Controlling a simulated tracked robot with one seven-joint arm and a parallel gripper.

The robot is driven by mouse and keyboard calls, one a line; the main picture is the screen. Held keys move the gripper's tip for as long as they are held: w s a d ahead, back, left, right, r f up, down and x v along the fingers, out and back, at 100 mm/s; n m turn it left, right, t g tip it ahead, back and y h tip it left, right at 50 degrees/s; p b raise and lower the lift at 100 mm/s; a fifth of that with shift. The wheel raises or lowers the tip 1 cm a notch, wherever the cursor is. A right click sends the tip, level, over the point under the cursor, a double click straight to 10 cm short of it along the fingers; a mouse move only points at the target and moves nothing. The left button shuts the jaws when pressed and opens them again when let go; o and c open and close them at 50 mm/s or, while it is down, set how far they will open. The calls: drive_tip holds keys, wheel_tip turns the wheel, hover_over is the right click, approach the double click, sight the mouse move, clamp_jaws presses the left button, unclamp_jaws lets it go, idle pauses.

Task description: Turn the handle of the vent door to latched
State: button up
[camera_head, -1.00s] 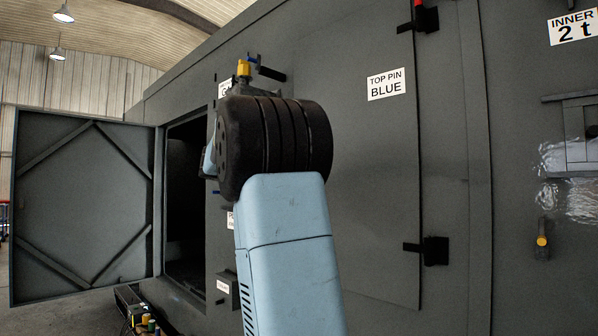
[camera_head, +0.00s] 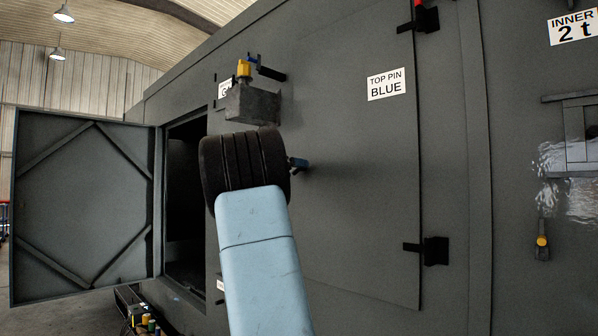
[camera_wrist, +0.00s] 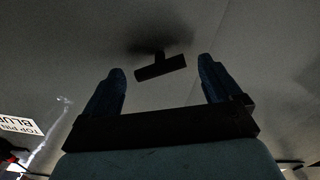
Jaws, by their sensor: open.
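A dark T-shaped handle (camera_wrist: 161,68) stands out from the grey panel in the wrist view, its bar slightly tilted. My gripper (camera_wrist: 161,80) is open, with one blue finger on each side of the bar and a visible gap to each. Whether the fingertips reach past the bar in depth I cannot tell. In the head view my gripper (camera_head: 297,163) is mostly hidden behind my black arm joint; only a blue fingertip shows beside the door panel (camera_head: 350,190). This panel bears the TOP PIN BLUE sign (camera_head: 387,84).
A grey box (camera_head: 252,105) with a yellow part (camera_head: 244,68) juts from the wall above my arm joint. Black hinge-like fittings (camera_head: 433,250) sit along the panel's right edge. At the left, another door (camera_head: 85,200) stands wide open beside a dark opening.

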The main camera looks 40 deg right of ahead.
sight(297, 169)
drive_tip(key=shift+w+d, duration=0.1)
drive_tip(key=shift+d, duration=1.4)
drive_tip(key=shift+c, duration=0.4)
drive_tip(key=c, duration=0.7)
drive_tip(key=shift+n, duration=0.4)
drive_tip(key=n, duration=0.4)
drive_tip(key=shift+a+n, duration=0.1)
drive_tip(key=shift+n, duration=0.2)
drive_tip(key=n, duration=0.5)
drive_tip(key=shift+w+n, duration=0.1)
drive_tip(key=shift+n, duration=0.3)
drive_tip(key=shift+r, duration=0.1)
